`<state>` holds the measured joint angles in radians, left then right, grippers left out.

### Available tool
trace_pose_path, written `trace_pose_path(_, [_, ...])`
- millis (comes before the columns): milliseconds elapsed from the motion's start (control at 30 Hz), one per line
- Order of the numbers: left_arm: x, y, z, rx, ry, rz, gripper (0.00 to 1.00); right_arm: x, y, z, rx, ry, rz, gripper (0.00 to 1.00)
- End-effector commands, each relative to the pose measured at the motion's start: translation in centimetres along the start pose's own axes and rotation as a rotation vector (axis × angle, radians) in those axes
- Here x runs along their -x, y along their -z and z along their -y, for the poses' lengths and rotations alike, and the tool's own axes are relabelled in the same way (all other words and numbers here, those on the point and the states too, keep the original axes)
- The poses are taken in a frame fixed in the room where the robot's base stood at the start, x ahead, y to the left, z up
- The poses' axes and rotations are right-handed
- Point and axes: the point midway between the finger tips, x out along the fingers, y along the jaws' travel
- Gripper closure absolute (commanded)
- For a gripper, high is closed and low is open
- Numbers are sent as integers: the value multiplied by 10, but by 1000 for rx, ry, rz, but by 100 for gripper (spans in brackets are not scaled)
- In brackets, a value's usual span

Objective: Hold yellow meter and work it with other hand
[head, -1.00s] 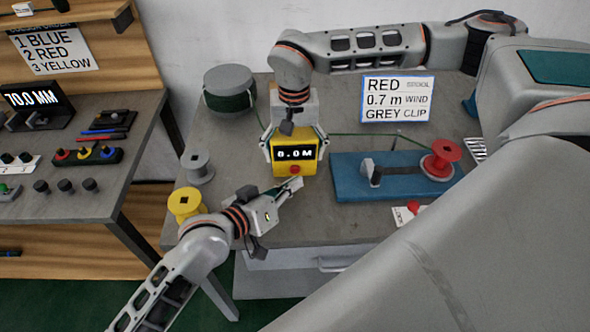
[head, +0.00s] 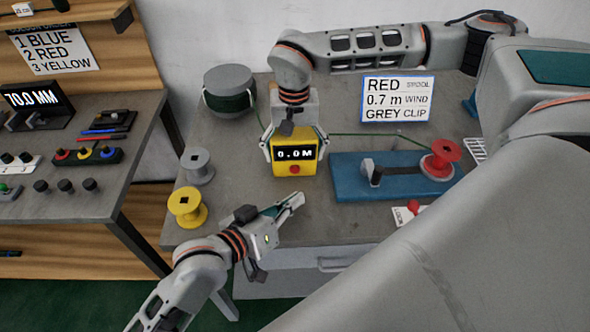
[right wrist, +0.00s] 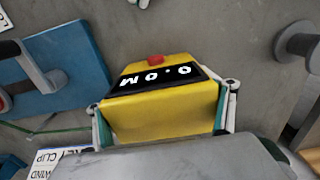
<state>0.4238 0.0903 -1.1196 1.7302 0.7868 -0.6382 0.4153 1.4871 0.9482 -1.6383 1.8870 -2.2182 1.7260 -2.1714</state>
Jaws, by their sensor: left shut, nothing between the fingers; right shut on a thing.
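The yellow meter (head: 295,167) stands on the grey table, its black display reading 0.0 M, with a red button (head: 293,169) on its front. My right gripper (head: 294,150) comes down from behind and is shut on the meter, one finger on each side. The right wrist view also shows the meter (right wrist: 160,115) between the fingers. My left gripper (head: 297,199) is shut and empty, in front of the meter and apart from it, near the table's front edge. A green cord (head: 375,135) runs at the meter's level toward the red spool (head: 440,160).
A blue winding base (head: 345,187) carries the red spool at right. A green-wound drum (head: 230,92), a grey spool (head: 197,165) and a yellow spool (head: 187,206) stand at left. A sign (head: 397,98) reads red spool, 0.7 m wind, grey clip.

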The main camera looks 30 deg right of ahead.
Motion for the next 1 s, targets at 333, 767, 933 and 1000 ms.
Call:
trace_pose_path(333, [0,-1,0,1,0,0,100,-5,-2,-2,0,-8,7,0])
trace_pose_path(767, [0,0,0,0,0,0,100,14,1,0,0,0,-1,0])
trace_pose_path(933, [0,0,0,0,0,0,100,47,1,0,0,0,-1,0])
trace_pose_path(1000, [0,0,0,0,0,0,100,61,1,0,0,-1,-2,0])
